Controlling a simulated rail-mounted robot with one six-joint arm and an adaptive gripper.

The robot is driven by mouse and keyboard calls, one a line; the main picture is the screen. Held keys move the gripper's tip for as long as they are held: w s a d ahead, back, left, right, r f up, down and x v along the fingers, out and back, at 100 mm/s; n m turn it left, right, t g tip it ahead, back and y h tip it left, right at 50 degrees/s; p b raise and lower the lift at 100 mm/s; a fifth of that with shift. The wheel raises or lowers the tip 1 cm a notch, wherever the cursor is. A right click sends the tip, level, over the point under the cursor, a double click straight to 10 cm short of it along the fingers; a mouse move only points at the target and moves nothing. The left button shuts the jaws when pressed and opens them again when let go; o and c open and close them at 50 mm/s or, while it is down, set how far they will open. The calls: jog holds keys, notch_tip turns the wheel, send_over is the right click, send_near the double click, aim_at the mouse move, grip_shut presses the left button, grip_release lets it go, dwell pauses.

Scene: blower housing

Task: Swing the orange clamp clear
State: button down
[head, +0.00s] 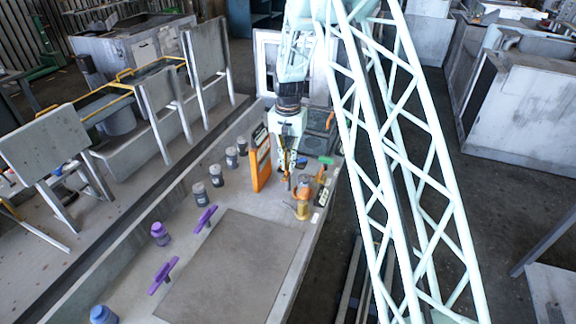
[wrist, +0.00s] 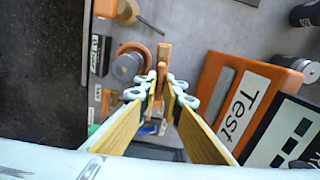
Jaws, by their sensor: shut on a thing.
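The orange clamp (head: 303,186) sits near the right edge of the bench, on an amber cylindrical base in the head view. In the wrist view its orange ring (wrist: 124,49) curves around a grey round part. An upright orange bar (wrist: 164,56), seemingly the clamp's arm, stands right of the ring. My gripper (head: 288,182) reaches down just left of the clamp. In the wrist view my gripper's fingertips (wrist: 163,88) are closed on the orange bar. The exact contact is partly hidden by the fingers.
An orange-framed "Test" panel (wrist: 214,79) stands close to the right of my fingers in the wrist view; it also shows in the head view (head: 261,163). Several dark-topped knobs (head: 216,175) and purple handles (head: 204,219) line the bench. A flat grey plate (head: 235,270) lies bare in front.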

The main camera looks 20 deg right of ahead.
jog(key=shift+m, duration=0.4)
jog(key=c, duration=2.8)
grip_release()
jog(key=shift+r, duration=0.1)
jog(key=shift+r, duration=5.9)
jog(key=shift+r, duration=0.1)
